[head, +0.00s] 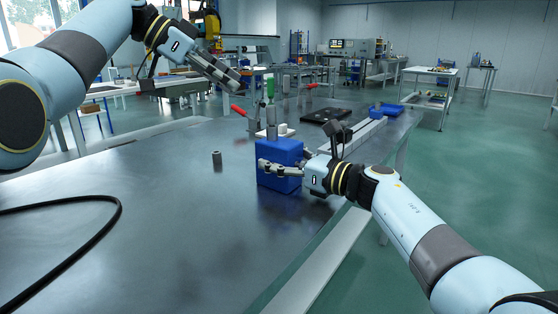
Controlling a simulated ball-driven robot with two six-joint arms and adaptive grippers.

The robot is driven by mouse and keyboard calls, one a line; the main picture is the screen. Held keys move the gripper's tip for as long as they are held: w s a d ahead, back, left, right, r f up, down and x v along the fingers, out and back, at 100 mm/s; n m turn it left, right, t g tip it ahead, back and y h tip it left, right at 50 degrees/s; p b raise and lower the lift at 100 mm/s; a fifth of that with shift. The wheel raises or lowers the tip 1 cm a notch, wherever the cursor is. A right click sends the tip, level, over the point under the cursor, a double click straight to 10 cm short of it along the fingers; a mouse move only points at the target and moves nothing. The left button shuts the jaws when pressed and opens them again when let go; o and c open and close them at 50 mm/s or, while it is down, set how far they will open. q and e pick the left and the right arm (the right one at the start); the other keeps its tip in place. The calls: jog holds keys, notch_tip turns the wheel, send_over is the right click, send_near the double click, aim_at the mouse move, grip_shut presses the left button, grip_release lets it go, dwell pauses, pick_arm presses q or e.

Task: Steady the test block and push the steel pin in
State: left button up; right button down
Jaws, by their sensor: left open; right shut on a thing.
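The blue test block (283,152) stands upright on the dark table. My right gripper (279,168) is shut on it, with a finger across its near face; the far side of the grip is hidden. A grey steel pin (271,118) stands upright at the block's top left; I cannot tell how deep it sits. My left gripper (228,76) is open and empty, up in the air to the upper left of the block and pin, apart from both.
A short dark grey cylinder (217,160) stands on the table left of the block. Red-handled clamps (239,110), a white piece (284,130), a black plate (325,115) and a blue tray (385,110) lie behind. A black cable (60,201) curves at left.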

pick_arm(q)
notch_tip(320, 180, up, 5)
jog(key=w+d+n+t, duration=0.2)
jog(key=n+t, duration=0.2)
jog(key=t, duration=0.4)
jog(key=n+t, duration=0.2)
jog(key=n, duration=0.1)
send_near(268, 115)
jog(key=w, duration=0.1)
jog(key=x, duration=1)
jog(key=shift+d, duration=0.4)
